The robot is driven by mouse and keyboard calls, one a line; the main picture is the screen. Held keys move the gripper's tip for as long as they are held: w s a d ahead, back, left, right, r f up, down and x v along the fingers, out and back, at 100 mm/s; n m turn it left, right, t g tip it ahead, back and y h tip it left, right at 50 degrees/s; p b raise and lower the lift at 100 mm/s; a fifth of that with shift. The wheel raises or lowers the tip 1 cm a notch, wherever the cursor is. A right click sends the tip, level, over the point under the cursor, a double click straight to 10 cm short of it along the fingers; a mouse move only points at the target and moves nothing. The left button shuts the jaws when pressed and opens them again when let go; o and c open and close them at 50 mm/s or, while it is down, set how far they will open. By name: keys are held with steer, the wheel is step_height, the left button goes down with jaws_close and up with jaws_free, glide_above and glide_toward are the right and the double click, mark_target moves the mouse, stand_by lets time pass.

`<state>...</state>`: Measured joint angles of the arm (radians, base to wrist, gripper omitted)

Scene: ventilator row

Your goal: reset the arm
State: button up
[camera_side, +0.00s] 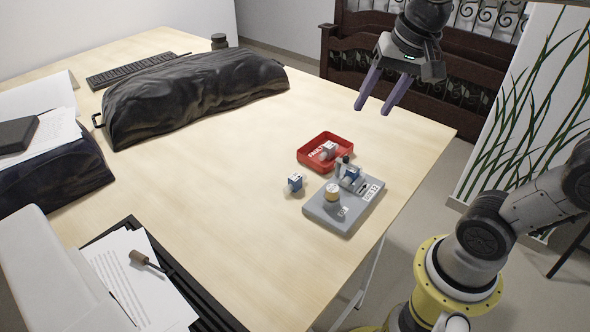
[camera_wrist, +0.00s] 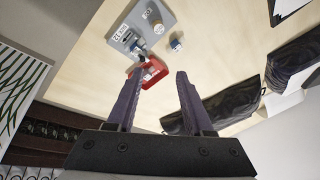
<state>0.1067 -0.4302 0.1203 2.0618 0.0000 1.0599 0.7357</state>
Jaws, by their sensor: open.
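My gripper (camera_side: 376,106) is open and empty, high above the far right edge of the table in the side view. Its two purple fingers (camera_wrist: 157,80) are spread apart in the wrist view, with nothing between them. The grey board (camera_side: 317,212) lies near the table's right edge and bears a round tan-topped piece (camera_side: 332,192) and a blue and white valve-like piece (camera_side: 350,174). The red tray (camera_side: 304,160) sits just behind it with a small pale block (camera_side: 328,150) inside. A blue and white block (camera_side: 295,182) stands on the table left of the board.
A long black bag (camera_side: 190,92) and a keyboard (camera_side: 130,70) lie at the back left. Papers in a black tray (camera_side: 140,285), with a wooden-handled tool (camera_side: 145,260), are at the front. The table (camera_side: 220,180) is clear in the middle. A dark wooden bench (camera_side: 350,45) stands behind.

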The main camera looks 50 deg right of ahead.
steer(key=s+a+f+n+t, duration=0.1)
steer(key=s+f+n, duration=0.3)
steer(key=s+n, duration=0.5)
steer(key=shift+a+f+n+t, duration=0.3)
steer(key=shift+a+f+t, duration=0.1)
steer(key=shift+a, duration=0.45)
